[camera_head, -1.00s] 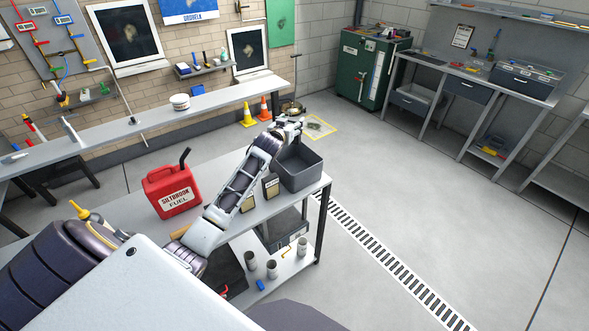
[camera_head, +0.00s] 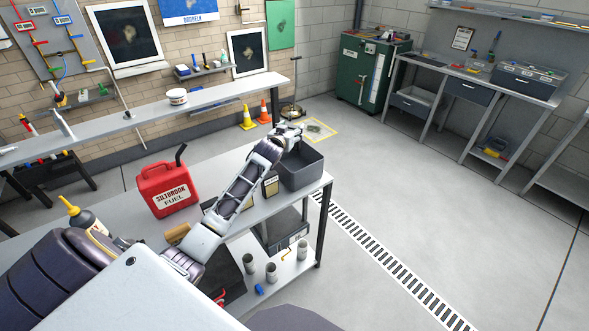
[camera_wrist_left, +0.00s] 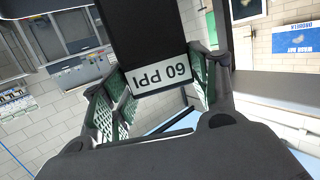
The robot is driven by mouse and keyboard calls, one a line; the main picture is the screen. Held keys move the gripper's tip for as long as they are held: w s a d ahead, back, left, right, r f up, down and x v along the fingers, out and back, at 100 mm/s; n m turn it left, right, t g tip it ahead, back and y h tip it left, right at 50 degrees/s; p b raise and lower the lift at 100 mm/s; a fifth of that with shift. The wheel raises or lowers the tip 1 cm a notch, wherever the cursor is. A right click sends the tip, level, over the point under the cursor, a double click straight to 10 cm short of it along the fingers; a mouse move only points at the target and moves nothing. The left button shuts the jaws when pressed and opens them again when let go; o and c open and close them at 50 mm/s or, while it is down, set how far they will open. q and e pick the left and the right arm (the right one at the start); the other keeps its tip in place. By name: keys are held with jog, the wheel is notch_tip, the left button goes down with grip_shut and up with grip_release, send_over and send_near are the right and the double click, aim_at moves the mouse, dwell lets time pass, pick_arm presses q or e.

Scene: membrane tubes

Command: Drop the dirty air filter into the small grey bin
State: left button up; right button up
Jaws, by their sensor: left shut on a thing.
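My left gripper (camera_head: 290,133) is at the rim of the small grey bin (camera_head: 301,176), over its back left part in the head view. The bin is open-topped and stands at the right end of the near table. In the left wrist view, my left gripper (camera_wrist_left: 160,100) has its green-padded fingers shut on a black block with a white label (camera_wrist_left: 160,87) reading "60 PPI" upside down. I take this block to be the dirty air filter. It is hard to make out in the head view. My right gripper is not in view.
A red fuel can (camera_head: 169,190) stands on the near table (camera_head: 257,212), left of my left arm. Small dark blocks stand by the arm near the bin. Grey cups (camera_head: 271,273) stand on the lower shelf. The floor right of the table is clear.

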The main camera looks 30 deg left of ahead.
pick_arm(q)
jog(key=shift+f, duration=0.3)
jog(key=o, duration=1.1)
jog(key=shift+s+d, duration=0.1)
jog(key=shift+s, duration=0.1)
jog(key=v, duration=1.1)
jog(key=shift+s, duration=0.3)
dwell(0.8)
